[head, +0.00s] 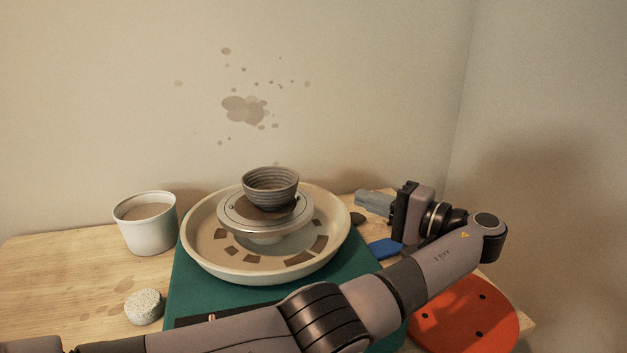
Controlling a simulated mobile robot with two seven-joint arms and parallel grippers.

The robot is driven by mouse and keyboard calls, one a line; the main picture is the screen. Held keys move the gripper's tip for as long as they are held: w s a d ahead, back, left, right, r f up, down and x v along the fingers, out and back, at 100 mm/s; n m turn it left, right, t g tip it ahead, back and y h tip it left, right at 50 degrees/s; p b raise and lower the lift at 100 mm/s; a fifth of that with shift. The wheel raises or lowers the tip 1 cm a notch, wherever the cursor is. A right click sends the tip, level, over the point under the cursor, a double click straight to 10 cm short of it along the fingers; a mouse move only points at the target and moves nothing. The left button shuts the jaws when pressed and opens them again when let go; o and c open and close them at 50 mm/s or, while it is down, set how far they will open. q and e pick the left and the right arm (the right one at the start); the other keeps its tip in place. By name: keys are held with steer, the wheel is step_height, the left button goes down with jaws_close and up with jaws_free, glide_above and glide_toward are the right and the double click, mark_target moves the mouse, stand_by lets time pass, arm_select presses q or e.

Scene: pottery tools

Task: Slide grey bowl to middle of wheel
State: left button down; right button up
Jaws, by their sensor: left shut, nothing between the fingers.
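The grey ribbed bowl (271,190) stands upright on the round wheel head (231,218). It appears slightly towards the back and right of the wheel's middle; a brown patch shows on the disc in front of it. The wheel head sits inside a wide cream splash pan (196,250) on a green base (188,298). My left arm crosses the front of the view from the left and bends back at the right. My left gripper (362,198) is shut and empty, right of the pan and apart from the bowl. My right gripper is not in view.
A white bucket (150,235) with brownish contents stands left of the pan. A pale speckled sponge-like piece (144,307) lies in front of it. A blue item (384,248) and a dark item (357,218) lie right of the pan. An orange piece with holes (470,325) is at front right.

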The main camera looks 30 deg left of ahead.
arm_select(q)
steer(key=s+a+p, duration=0.2)
steer(key=a+p, duration=0.9)
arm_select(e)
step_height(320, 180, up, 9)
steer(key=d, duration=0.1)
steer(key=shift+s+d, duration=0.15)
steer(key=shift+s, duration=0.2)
arm_select(q)
steer(key=shift+s+a, duration=0.1)
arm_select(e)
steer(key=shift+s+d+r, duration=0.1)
